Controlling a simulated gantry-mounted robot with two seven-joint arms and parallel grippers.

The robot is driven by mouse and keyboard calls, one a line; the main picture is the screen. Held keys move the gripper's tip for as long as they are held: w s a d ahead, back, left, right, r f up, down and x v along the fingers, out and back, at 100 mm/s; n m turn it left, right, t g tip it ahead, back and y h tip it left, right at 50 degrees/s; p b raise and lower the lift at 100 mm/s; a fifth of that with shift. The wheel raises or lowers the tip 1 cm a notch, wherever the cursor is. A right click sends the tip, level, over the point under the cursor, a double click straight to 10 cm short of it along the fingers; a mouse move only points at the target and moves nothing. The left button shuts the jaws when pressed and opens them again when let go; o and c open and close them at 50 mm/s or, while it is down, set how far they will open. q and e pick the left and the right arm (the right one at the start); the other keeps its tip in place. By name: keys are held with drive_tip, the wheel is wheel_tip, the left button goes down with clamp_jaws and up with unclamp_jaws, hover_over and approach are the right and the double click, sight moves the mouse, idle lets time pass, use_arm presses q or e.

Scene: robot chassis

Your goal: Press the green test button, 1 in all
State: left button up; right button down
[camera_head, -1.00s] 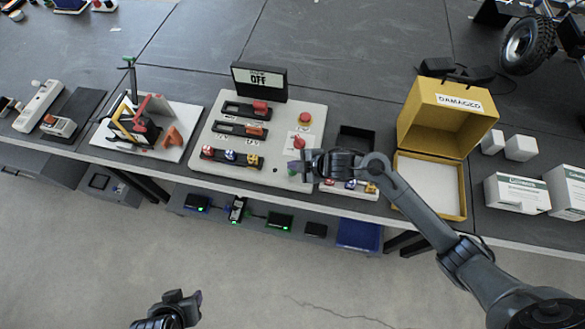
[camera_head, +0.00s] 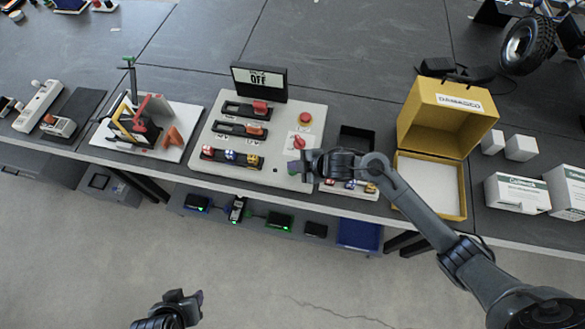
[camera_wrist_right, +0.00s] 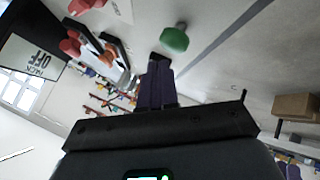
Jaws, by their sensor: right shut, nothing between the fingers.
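The white control panel (camera_head: 215,169) lies on the workbench, with a small OFF display (camera_head: 259,80) at its back edge. The green test button (camera_wrist_right: 174,38) shows in the right wrist view as a rounded green cap on the white surface, just beyond the fingertips. In the head view it is mostly hidden by my right gripper (camera_head: 304,166), which is over the panel's front right corner. My right gripper is shut and empty; its dark fingers (camera_wrist_right: 158,75) point toward the button. Contact cannot be told. My left gripper (camera_head: 197,297) is low in front of the bench, away from the panel.
The panel also carries a red mushroom button (camera_head: 305,119), a red knob (camera_head: 298,142), sliders (camera_head: 245,109) and a row of coloured switches (camera_head: 231,158). A black tray (camera_head: 356,139) and a yellow DAMAGED box (camera_head: 432,110) stand to the right. A clamp fixture (camera_head: 140,120) stands left.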

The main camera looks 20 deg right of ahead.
drive_tip(key=shift+f, duration=0.4)
drive_tip(key=shift+f+b, duration=0.3)
drive_tip(key=shift+f, duration=0.05)
idle(0.5)
drive_tip(key=shift+f, duration=0.3)
drive_tip(key=shift+r, duration=0.2)
idle(0.4)
drive_tip(key=shift+r+p, duration=0.9)
drive_tip(key=shift+p, duration=0.1)
drive_tip(key=shift+r+p, duration=0.45)
wheel_tip(320, 180, up, 4)
drive_tip(key=p, duration=0.4)
